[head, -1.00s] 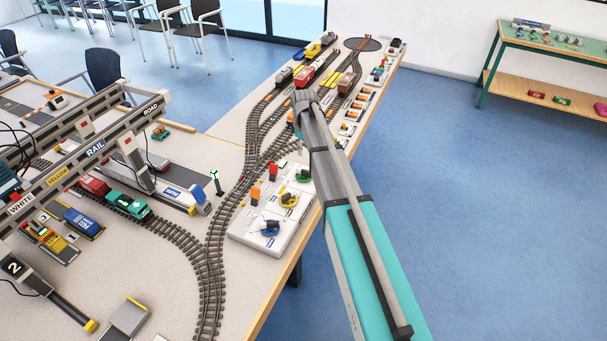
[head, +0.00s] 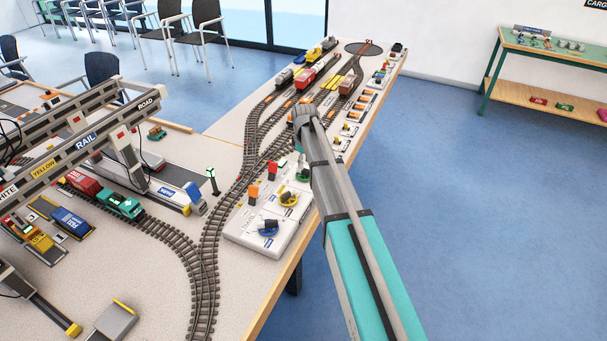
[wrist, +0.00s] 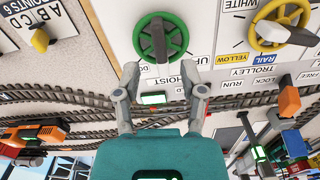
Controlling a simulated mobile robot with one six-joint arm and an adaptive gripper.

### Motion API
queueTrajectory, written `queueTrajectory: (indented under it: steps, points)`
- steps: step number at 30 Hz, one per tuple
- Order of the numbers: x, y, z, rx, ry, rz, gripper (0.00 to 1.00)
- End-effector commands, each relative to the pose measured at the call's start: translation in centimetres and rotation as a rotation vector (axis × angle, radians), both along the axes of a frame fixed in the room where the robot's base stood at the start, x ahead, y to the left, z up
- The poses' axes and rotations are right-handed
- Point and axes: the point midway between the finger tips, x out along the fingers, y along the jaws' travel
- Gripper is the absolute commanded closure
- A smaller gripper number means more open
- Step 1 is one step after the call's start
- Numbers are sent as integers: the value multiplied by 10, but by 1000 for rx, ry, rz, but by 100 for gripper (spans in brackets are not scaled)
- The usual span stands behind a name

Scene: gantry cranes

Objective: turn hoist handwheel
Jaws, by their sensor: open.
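The hoist handwheel is a green ring with a grey bar across it, on a white panel (wrist: 110,12) in the wrist view. The handwheel (wrist: 176,45) sits just beyond my fingertips, above the HOIST label. My gripper (wrist: 166,82) is open, its two grey fingers spread either side of the label with nothing between them. The wheel lies ahead of the gap, and I cannot tell whether a fingertip touches the panel. In the head view the green handwheel (head: 305,178) is partly hidden by my arm, and the fingertips are hidden.
A yellow handwheel (head: 289,200) and a blue handwheel (head: 268,230) share the control box (head: 250,240). In the wrist view, the yellow trolley wheel (wrist: 270,32) is close on the right. Tracks (head: 215,220) run left of the box. Open floor (head: 470,210) lies right of the table.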

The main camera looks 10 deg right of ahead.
Motion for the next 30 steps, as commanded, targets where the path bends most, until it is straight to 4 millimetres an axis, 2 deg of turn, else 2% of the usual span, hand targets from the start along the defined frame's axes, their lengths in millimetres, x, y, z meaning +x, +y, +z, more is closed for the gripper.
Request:
queueTrajectory:
  steps: [3,12,29,30]
  points:
    - [0,0,-13,0,0,0,47]
    - [0,-1,-31,0,0,-1,47]
    - [0,-1,-35,0,0,-2,47]
    - [0,-1,-35,0,0,-2,55]
